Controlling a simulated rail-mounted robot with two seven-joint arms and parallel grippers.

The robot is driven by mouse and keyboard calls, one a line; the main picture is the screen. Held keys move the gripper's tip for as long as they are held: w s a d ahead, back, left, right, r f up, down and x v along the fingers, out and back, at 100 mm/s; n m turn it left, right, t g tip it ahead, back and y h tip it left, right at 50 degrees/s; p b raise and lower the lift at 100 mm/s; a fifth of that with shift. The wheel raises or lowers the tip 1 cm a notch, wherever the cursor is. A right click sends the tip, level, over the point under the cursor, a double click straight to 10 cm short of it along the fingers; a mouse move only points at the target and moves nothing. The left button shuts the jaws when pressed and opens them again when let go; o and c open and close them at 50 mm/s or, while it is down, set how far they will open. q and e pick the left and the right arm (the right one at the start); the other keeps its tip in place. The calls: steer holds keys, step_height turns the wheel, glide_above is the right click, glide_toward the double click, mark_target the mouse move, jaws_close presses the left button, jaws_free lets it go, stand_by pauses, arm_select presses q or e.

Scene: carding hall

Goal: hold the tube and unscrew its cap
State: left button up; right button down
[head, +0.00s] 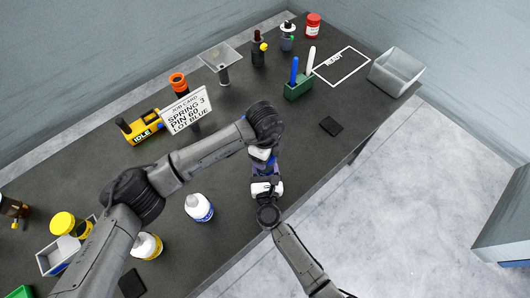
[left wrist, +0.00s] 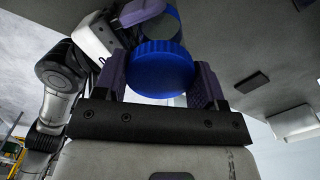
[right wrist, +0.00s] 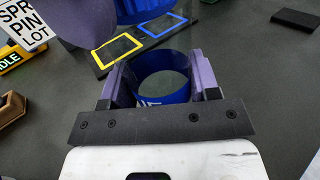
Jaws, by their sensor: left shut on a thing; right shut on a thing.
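My left gripper (head: 263,161) and my right gripper (head: 266,181) face each other above the bench's near edge. In the left wrist view, the left gripper's purple fingers are shut on the ribbed blue cap (left wrist: 163,72). The right wrist view shows the right gripper (right wrist: 160,82) shut around the tube (right wrist: 162,88), with a blue band and a greyish inside. The cap (right wrist: 145,8) shows beyond the tube there, at the top edge. The fingers mostly hide tube and cap in the head view. I cannot tell whether cap and tube still touch.
Below the grippers lies the dark bench (head: 330,100). White bottles (head: 199,207), a job card (head: 187,112), a yellow IDLE device (head: 142,127), a green pen holder (head: 298,88) and a grey bin (head: 397,72) stand around.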

arm_select(q)
steer(key=shift+r, duration=0.25)
steer(key=shift+r, duration=0.75)
steer(key=shift+r, duration=0.15)
steer(key=shift+r, duration=1.9)
arm_select(e)
steer(key=shift+c, duration=1.3)
jaws_free()
